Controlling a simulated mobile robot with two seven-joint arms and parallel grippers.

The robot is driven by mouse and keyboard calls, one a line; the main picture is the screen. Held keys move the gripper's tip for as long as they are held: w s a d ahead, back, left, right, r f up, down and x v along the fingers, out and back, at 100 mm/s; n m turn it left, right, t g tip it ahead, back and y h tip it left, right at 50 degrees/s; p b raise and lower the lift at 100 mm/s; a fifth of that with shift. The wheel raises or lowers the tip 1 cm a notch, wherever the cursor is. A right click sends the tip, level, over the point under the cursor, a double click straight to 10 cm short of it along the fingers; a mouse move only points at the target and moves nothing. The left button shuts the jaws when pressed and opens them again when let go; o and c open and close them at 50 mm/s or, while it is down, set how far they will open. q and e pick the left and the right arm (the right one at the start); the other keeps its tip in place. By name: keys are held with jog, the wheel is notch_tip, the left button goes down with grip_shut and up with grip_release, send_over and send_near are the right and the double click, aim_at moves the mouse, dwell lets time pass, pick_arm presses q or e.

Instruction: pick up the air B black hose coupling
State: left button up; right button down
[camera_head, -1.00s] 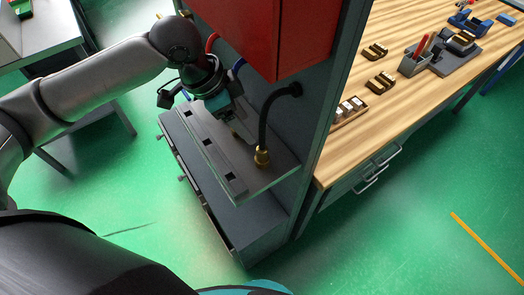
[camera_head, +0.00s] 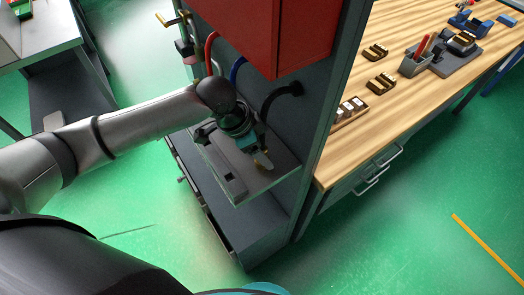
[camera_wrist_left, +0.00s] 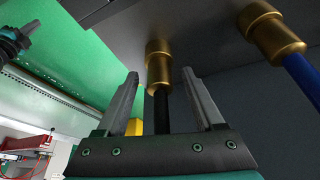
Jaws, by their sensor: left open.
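The black hose (camera_head: 277,92) arcs out of the grey cabinet wall and down to the shelf (camera_head: 236,196). Its brass coupling (camera_wrist_left: 159,62) shows in the left wrist view, with the black hose (camera_wrist_left: 161,112) running from it. In the head view my left gripper (camera_head: 261,158) is at the shelf and hides most of this coupling. In the left wrist view my left gripper (camera_wrist_left: 160,74) is open, with one finger on each side of the black hose coupling. Gaps show beside the coupling, and I see no clear contact. My right gripper is not in view.
A second brass coupling (camera_wrist_left: 273,33) on a blue hose (camera_wrist_left: 303,78) is close right of my left gripper in the wrist view. A red hose (camera_head: 210,50) and red box (camera_head: 262,35) are above the shelf. A wooden bench (camera_head: 345,150) stands right.

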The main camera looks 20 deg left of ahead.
pick_arm(q)
grip_shut()
dwell(0.5)
